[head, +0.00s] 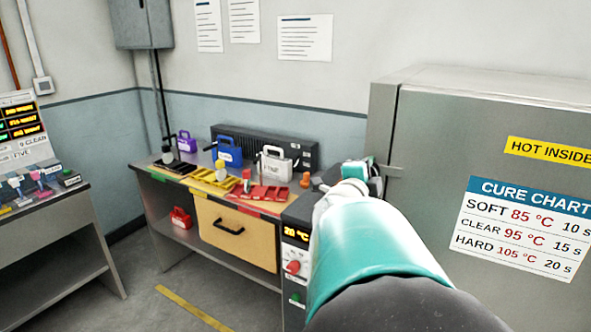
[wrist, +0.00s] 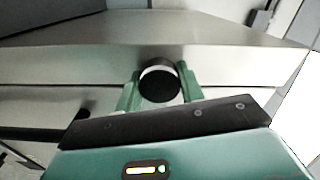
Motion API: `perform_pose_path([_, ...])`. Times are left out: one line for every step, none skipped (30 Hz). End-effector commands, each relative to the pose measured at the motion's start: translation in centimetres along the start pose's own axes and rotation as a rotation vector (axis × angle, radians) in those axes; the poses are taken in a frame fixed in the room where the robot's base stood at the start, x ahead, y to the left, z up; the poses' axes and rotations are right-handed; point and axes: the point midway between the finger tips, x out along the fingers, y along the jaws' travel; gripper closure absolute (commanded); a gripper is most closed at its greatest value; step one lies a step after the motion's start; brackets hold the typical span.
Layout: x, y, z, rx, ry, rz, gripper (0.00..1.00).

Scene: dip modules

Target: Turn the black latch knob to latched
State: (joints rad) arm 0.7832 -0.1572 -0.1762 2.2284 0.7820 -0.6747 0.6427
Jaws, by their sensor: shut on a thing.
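The black latch knob (wrist: 159,84) shows in the wrist view on a metal front, with a pale band around its top edge. My gripper (wrist: 158,91) has its two green fingers on either side of the knob and is shut on it. In the head view my gripper (head: 362,172) is at the left edge of the grey metal oven cabinet (head: 425,130); my arm hides the knob there. I cannot tell the knob's turn position from these views.
A workbench (head: 160,187) with coloured trays and several small cases stands left of the cabinet. A yellow "HOT INSIDE" label (head: 550,151) and a cure chart (head: 520,228) are on the cabinet. The floor at the front left is clear.

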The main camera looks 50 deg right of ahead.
Motion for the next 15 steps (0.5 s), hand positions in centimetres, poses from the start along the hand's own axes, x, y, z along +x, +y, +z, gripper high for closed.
perform_pose_path([-0.03,-0.03,-0.07,0.015,0.002,-0.001,1.0])
perform_pose_path([-0.03,-0.02,-0.07,0.024,0.002,-0.001,1.0])
perform_pose_path([-0.03,-0.02,-0.06,0.034,0.002,-0.001,1.0])
perform_pose_path([-0.03,-0.02,-0.07,0.039,0.002,-0.001,1.0])
perform_pose_path([-0.03,-0.01,-0.07,0.044,0.002,-0.001,1.0])
perform_pose_path([-0.03,-0.01,-0.08,0.05,0.002,-0.001,1.0])
perform_pose_path([-0.03,-0.01,-0.08,0.053,0.002,-0.001,1.0])
perform_pose_path([-0.03,0.0,-0.09,0.056,0.002,-0.001,1.0])
perform_pose_path([-0.03,0.0,-0.1,0.058,0.002,-0.001,1.0])
perform_pose_path([-0.02,0.0,-0.11,0.059,0.002,0.0,1.0])
perform_pose_path([-0.02,0.01,-0.11,0.06,0.003,0.0,1.0])
perform_pose_path([-0.02,0.01,-0.11,0.06,0.003,0.0,1.0])
perform_pose_path([-0.02,0.01,-0.12,0.06,0.003,0.0,1.0])
perform_pose_path([-0.02,0.01,-0.12,0.06,0.003,0.0,1.0])
perform_pose_path([-0.02,0.01,-0.12,0.06,0.003,0.0,1.0])
